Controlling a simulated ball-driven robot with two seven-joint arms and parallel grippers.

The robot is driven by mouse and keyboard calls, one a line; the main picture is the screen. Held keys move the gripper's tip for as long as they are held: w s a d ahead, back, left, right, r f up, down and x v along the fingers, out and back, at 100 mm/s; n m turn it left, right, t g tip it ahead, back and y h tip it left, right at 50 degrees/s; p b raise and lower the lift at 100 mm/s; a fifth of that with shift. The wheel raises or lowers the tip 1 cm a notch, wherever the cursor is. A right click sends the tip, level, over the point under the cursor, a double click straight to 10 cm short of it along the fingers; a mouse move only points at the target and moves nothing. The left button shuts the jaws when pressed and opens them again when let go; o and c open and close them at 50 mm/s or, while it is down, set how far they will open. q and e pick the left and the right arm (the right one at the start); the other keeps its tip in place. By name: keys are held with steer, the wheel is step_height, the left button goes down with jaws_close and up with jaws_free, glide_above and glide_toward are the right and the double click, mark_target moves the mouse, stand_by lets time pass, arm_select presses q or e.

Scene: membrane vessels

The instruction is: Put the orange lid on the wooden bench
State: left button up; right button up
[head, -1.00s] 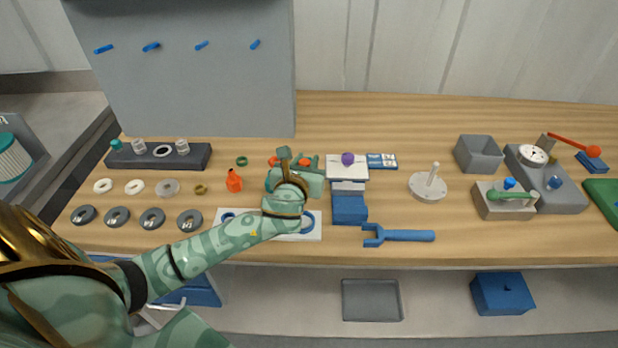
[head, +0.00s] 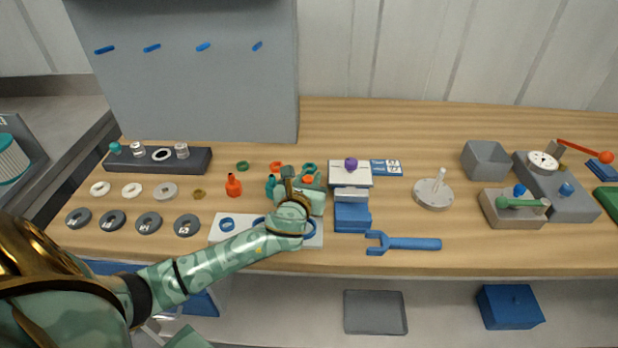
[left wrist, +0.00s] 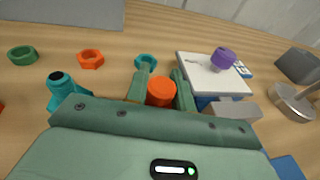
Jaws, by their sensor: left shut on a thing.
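The orange lid (left wrist: 161,92) is a small round cap, seen from above between the two fingers of my left gripper (left wrist: 161,90) in the left wrist view. In the head view the lid (head: 308,179) shows as a small orange patch beside my left gripper (head: 301,181), partly hidden by the hand. The gripper is shut on it. I cannot tell whether the lid touches the wooden bench (head: 400,125) below. The bench top is light brown wood. My right gripper is not in view.
Close by are a teal bottle (left wrist: 62,90), an orange nut (left wrist: 90,58), a teal nut (left wrist: 146,62) and a white box with a purple knob (left wrist: 222,60). An orange bottle (head: 233,185) stands further left. Bare wood lies behind the nuts.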

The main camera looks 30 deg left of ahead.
arm_select(q)
steer(key=o, duration=1)
steer(key=shift+s+d+f, duration=0.1)
steer(key=shift+s+f, duration=0.05)
steer(key=shift+f, duration=0.3)
steer(key=shift+r, duration=0.3)
steer(key=p+v, duration=0.1)
steer(key=v, duration=0.3)
steer(key=p+v, duration=0.1)
steer(key=v, duration=0.3)
steer(key=r+p+v, duration=0.1)
steer(key=v, duration=0.3)
